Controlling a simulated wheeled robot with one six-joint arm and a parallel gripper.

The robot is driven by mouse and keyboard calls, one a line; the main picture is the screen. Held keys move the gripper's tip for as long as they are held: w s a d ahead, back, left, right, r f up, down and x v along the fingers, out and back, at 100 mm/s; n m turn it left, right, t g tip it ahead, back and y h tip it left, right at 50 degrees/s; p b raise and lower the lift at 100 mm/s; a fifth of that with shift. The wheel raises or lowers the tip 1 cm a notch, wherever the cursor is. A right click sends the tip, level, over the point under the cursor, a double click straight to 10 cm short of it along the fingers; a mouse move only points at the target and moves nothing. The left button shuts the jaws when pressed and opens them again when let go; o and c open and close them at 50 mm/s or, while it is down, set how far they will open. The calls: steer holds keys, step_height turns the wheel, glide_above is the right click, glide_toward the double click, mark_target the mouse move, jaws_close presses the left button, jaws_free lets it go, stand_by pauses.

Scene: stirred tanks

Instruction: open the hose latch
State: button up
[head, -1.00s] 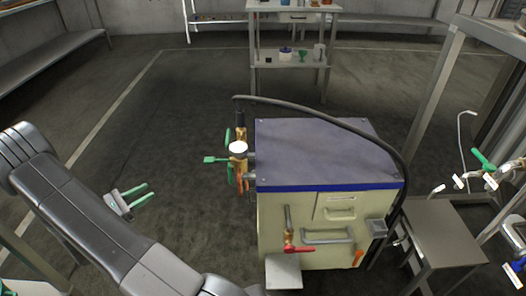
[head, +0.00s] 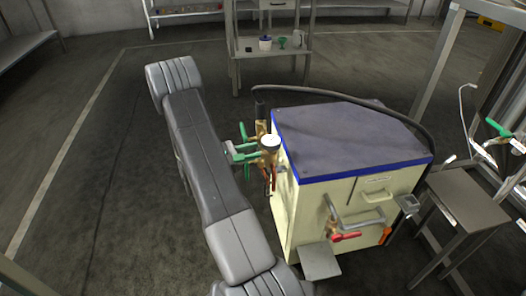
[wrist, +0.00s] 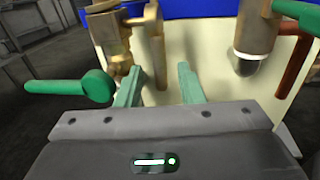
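The brass hose fittings (head: 270,160) sit on the left side of the cream cabinet, with a white cap on top and green and red handles. The wrist view shows a brass coupling (wrist: 115,45) with a green lever (wrist: 70,87) reaching left, and a second fitting (wrist: 257,35) with a green handle (wrist: 295,10) and an orange-red lever (wrist: 293,68). I cannot tell for sure which handle is the hose latch. My gripper (wrist: 160,90) is open, its two green fingers apart with nothing seen held, close in front of the fittings. It also shows beside them in the head view (head: 238,153).
The cabinet (head: 345,140) has a blue-edged dark top, and a black hose (head: 365,101) runs over it. A red-handled valve (head: 345,236) is on its front. A small grey table (head: 466,198) stands to the right. The floor to the left is clear.

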steer(key=shift+b+x, duration=0.35)
steer(key=shift+x, duration=1.55)
steer(key=shift+c, duration=0.2)
jaws_close()
